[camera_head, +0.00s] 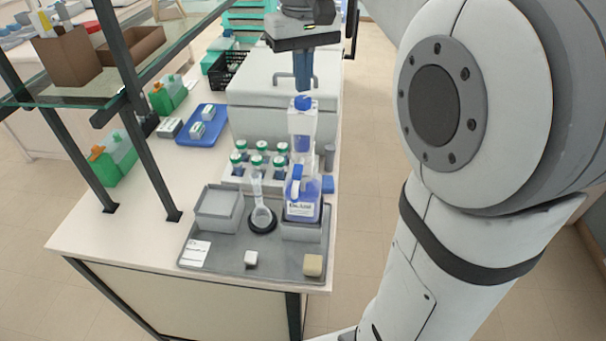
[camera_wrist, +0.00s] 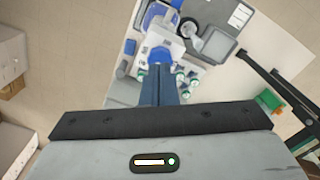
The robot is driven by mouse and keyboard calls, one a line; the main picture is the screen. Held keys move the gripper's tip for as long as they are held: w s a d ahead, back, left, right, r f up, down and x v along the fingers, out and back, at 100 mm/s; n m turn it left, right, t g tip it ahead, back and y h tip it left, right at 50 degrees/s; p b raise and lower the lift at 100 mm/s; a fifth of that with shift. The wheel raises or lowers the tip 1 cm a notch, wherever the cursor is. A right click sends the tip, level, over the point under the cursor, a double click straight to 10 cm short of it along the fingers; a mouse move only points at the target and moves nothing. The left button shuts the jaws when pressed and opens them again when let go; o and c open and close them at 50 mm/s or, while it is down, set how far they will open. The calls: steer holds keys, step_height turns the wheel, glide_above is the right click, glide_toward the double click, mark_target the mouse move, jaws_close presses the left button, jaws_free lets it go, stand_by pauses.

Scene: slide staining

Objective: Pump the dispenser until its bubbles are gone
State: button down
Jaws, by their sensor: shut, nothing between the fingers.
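The dispenser (camera_head: 302,205) is a bottle of blue liquid with a white label, a clear upper cylinder and a blue cap (camera_head: 303,103). It stands upright on the grey tray at its right side. My gripper (camera_head: 302,88) is shut and empty, pointing down just above the blue cap; whether it touches the cap I cannot tell. In the wrist view the shut blue fingers (camera_wrist: 160,72) reach to the blue cap (camera_wrist: 160,56) and hide part of the dispenser. Bubbles are too small to tell.
The grey tray (camera_head: 225,258) also holds a flask (camera_head: 262,215), a grey basin (camera_head: 218,208) and two small blocks. Several green-capped bottles (camera_head: 258,160) stand behind, beside a large white box (camera_head: 270,95). A glass shelf (camera_head: 85,90) on dark posts stands left.

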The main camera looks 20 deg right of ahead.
mark_target(303, 99)
steer(key=shift+f, duration=0.15)
stand_by(0.5)
steer(key=shift+f+b, duration=1.65)
steer(key=shift+f, duration=0.85)
steer(key=shift+r+p, duration=2.35)
steer(key=shift+r, duration=0.25)
step_height(303, 99, up, 5)
steer(key=p, duration=0.4)
steer(key=shift+r+p, duration=0.1)
steer(key=shift+p, duration=0.2)
